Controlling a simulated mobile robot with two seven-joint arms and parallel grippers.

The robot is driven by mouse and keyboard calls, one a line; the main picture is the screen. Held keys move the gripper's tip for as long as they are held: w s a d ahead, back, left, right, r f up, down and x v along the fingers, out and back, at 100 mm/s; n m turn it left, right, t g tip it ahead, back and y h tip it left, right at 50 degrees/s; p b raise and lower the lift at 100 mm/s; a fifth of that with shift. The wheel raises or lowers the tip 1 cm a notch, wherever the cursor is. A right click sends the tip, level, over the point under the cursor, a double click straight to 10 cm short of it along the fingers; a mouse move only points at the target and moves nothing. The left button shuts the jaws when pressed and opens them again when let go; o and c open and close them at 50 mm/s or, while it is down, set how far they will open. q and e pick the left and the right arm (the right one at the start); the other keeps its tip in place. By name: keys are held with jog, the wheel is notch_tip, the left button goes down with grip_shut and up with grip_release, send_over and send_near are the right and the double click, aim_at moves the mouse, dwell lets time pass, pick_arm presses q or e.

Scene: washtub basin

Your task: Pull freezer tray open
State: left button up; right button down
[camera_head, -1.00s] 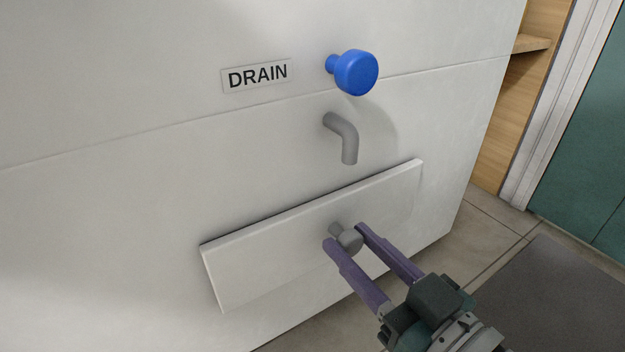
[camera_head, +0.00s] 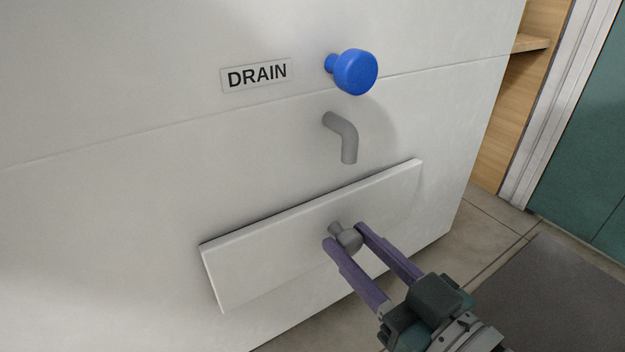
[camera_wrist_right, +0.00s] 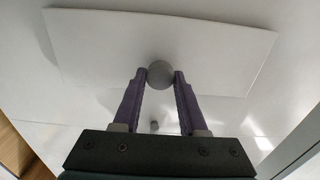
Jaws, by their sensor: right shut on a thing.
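The freezer tray (camera_head: 270,244) shows as a white rectangular front panel low on the white cabinet, and its edges stand slightly out from the cabinet face. A small grey round knob (camera_head: 348,238) sits on the panel. My right gripper (camera_head: 343,235) has its two purple fingers on either side of the knob, shut on it. In the right wrist view the knob (camera_wrist_right: 160,74) lies between the fingertips, with the tray panel (camera_wrist_right: 95,42) behind it. My left gripper is not in view.
Above the tray are a grey bent spout (camera_head: 343,138), a blue knob (camera_head: 355,72) and a DRAIN label (camera_head: 257,75) on the white cabinet (camera_head: 120,110). Tiled floor and a dark grey mat (camera_head: 555,300) lie at the right. A wooden shelf (camera_head: 531,42) stands behind.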

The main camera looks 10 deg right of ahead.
jog(key=shift+s+f, duration=0.1)
jog(key=p+v, duration=0.1)
jog(key=v, duration=0.1)
jog(key=p+v, duration=0.1)
jog(key=v, duration=0.1)
jog(key=shift+s+d+r+p, duration=0.15)
jog(key=shift+s+r+p, duration=0.05)
jog(key=shift+s+p, duration=0.15)
jog(key=p+v, duration=0.1)
jog(key=v, duration=0.5)
jog(key=shift+s+f, duration=0.2)
jog(key=shift+s, duration=0.05)
jog(key=shift+d, duration=0.1)
jog(key=shift+c, duration=2.4)
grip_release()
jog(key=shift+r, duration=0.1)
